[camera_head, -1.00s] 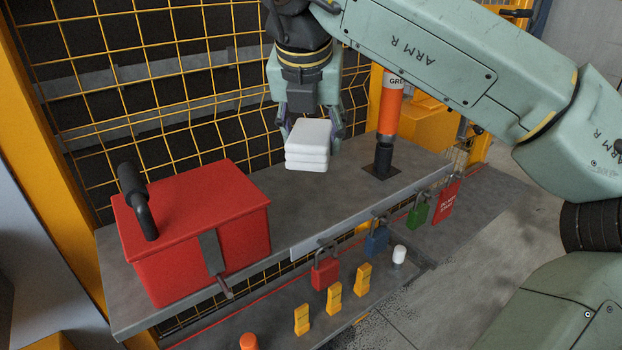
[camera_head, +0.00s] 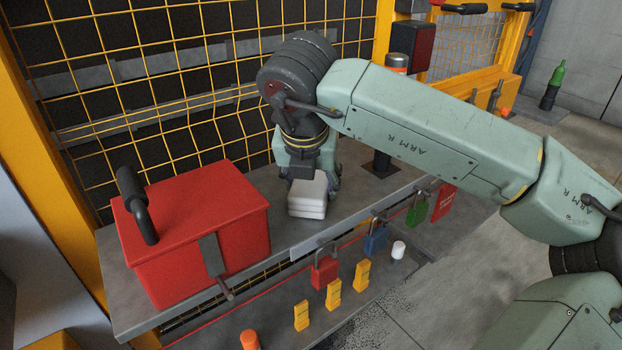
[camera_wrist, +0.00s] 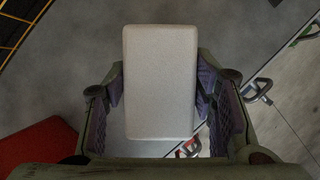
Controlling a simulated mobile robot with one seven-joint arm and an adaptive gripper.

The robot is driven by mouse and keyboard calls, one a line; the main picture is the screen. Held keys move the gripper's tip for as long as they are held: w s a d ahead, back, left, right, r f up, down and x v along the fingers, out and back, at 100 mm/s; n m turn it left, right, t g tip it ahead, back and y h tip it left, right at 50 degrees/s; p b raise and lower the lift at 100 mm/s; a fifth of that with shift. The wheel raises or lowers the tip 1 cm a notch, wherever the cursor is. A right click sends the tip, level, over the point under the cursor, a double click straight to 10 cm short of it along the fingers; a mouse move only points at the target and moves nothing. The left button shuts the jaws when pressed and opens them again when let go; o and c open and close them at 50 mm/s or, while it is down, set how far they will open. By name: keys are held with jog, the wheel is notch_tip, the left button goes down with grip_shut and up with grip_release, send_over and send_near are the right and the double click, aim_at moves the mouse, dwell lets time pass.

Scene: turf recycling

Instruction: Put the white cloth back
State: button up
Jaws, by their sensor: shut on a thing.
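The white cloth (camera_head: 308,196) is a folded, block-like stack. In the head view it is at the grey shelf, right of the red box; I cannot tell whether its underside touches the shelf. My gripper (camera_head: 309,180) points down over it and is shut on it. In the wrist view the cloth (camera_wrist: 160,82) fills the middle, with a finger of my gripper (camera_wrist: 160,95) against each side. The grey shelf (camera_head: 270,222) shows around it. The cloth's far side is hidden by the gripper.
A red box (camera_head: 200,225) with a black handle stands left on the shelf. A yellow mesh fence (camera_head: 150,80) rises behind. Red, blue (camera_head: 376,240) and green padlocks hang along the shelf's front edge. A post partly hidden by my arm stands to the right.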

jog(key=shift+f, duration=0.1)
jog(key=o, duration=1)
jog(key=shift+r, duration=0.25)
jog(key=b+v, duration=0.1)
jog(key=v, duration=1)
jog(key=shift+s+r, duration=0.25)
jog(key=shift+r, duration=0.05)
